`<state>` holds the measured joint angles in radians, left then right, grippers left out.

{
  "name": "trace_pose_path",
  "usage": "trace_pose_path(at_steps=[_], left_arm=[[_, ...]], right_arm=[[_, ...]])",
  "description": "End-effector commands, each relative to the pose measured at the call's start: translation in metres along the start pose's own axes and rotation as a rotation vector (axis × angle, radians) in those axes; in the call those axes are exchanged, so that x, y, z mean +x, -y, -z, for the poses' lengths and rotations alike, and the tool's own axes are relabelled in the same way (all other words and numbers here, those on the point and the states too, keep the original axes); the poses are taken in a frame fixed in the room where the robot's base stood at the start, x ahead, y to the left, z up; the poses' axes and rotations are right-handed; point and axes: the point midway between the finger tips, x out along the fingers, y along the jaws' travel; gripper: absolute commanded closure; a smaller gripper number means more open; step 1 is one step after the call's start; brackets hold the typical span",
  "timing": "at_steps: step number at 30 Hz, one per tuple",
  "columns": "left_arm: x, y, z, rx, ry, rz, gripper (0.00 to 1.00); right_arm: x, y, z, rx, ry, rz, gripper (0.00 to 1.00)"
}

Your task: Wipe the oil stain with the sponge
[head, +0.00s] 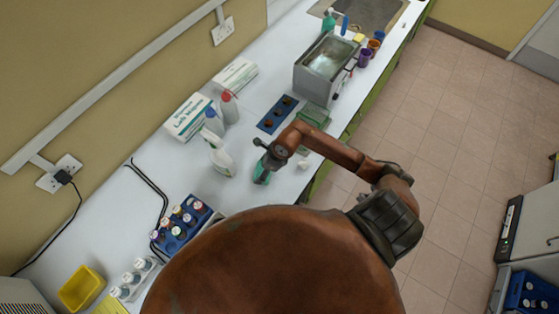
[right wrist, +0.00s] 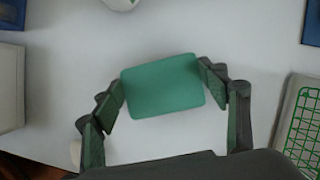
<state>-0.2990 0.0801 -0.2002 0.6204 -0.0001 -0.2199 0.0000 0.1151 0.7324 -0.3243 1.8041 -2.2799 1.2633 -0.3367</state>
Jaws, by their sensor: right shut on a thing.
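A green sponge (right wrist: 162,86) sits between the fingertips of my right gripper (right wrist: 163,85) in the right wrist view, with a pad pressed on each end. In the head view the right gripper (head: 266,164) is over the white counter, with the green sponge (head: 262,175) below it, near the spray bottle. I cannot tell whether the sponge touches the counter. No oil stain can be made out on the counter; my arm and gripper hide part of it. My left gripper is not in view.
The white spray bottle (head: 219,157) stands left of the gripper. A blue tray with brown spots (head: 277,115) and a metal bath (head: 326,68) lie beyond. A blue rack of vials (head: 183,224) and a yellow bin (head: 82,289) stand lower left.

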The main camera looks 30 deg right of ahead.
Motion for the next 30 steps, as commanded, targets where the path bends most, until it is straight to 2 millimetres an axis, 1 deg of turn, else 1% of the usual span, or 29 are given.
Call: trace_pose_path(at_steps=[1, 3, 7, 13, 18, 24, 30], left_arm=[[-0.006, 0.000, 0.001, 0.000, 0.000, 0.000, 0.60], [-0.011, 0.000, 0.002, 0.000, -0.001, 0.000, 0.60], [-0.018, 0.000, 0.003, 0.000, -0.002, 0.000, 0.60], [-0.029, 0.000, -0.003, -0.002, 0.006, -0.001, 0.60], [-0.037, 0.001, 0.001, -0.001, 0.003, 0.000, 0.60], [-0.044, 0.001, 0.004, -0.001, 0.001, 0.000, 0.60], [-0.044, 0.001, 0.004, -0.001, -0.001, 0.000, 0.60]], right_arm=[[-0.006, 0.000, -0.003, -0.003, 0.001, 0.001, 0.59], [-0.019, 0.001, -0.009, -0.006, 0.002, 0.003, 0.59], [-0.029, 0.000, -0.015, -0.008, 0.001, 0.001, 0.59], [-0.045, -0.001, -0.023, -0.011, 0.002, -0.001, 0.59], [-0.059, -0.001, -0.029, -0.011, 0.001, 0.000, 0.59], [-0.069, -0.002, -0.034, -0.012, 0.001, -0.002, 0.59], [-0.071, -0.002, -0.035, -0.012, 0.000, -0.004, 0.59]])
